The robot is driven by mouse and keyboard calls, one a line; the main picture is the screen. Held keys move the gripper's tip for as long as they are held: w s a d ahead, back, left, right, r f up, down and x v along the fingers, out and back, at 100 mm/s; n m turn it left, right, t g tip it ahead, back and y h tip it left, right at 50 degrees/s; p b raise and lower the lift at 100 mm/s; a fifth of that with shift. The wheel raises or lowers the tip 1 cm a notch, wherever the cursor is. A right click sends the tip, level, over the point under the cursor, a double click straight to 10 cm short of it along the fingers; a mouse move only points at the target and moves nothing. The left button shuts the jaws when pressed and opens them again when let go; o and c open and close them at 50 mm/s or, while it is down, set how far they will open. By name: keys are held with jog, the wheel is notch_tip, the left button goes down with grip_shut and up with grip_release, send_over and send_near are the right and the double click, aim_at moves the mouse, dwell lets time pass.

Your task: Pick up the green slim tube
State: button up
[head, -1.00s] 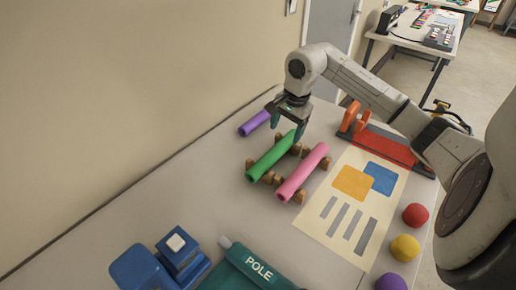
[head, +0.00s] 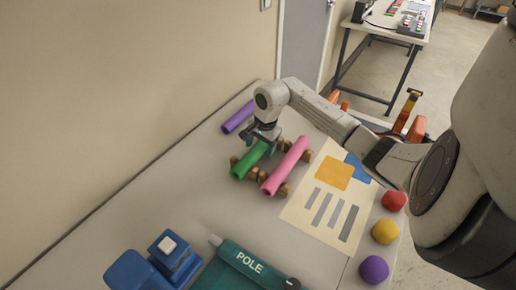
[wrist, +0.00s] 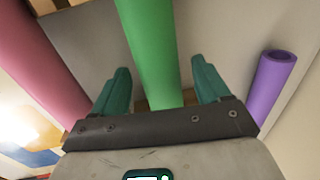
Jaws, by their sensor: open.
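The green slim tube (head: 243,167) lies on a wooden cradle (head: 280,189) on the table, left of a pink tube. My gripper (head: 264,146) is over the far part of the green tube, which it partly hides in the head view. In the wrist view, the green tube (wrist: 151,45) runs between my two teal fingers (wrist: 158,90). The fingers are open, one on each side, with gaps to the tube. Whether their tips reach below its top is hard to tell.
A pink tube (head: 287,165) lies on the same cradle, close to the right. A purple tube (head: 237,117) lies behind on the left. A poster sheet (head: 308,215), coloured balls (head: 385,231), a teal POLE bag (head: 240,270) and a blue device (head: 174,258) are nearby. The left tabletop is clear.

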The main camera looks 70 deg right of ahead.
jog(key=shift+c, duration=0.3)
jog(key=c, duration=1.1)
